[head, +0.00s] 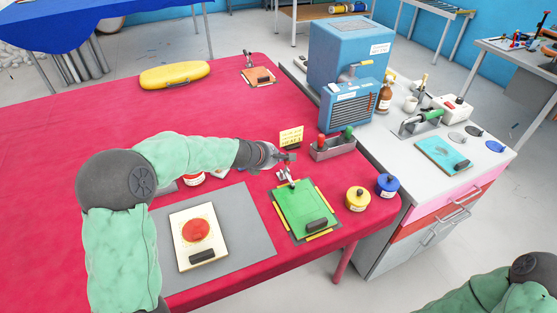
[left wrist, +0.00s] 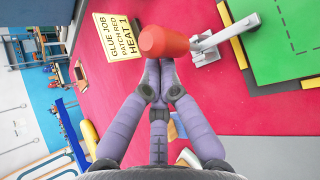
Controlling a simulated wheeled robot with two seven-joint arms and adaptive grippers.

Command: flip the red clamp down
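The red clamp has a red handle (left wrist: 163,42) and a grey metal body (left wrist: 206,50) in the left wrist view. In the head view its metal part (head: 286,177) stands at the back edge of the green board (head: 303,207); the red handle is hard to make out there. My left gripper (head: 289,157) is at the clamp's top. In the left wrist view its fingers (left wrist: 158,66) are together, with the tips right at the handle, which partly hides them. The handle is not visibly between the fingers; contact cannot be told. My right gripper is out of view.
A yellow sign (head: 291,137) stands behind the clamp, and a grey holder (head: 333,148) with red and green handles is to its right. Yellow (head: 357,198) and blue (head: 388,185) tins stand right of the green board. A cream board with a red patch (head: 198,237) lies left.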

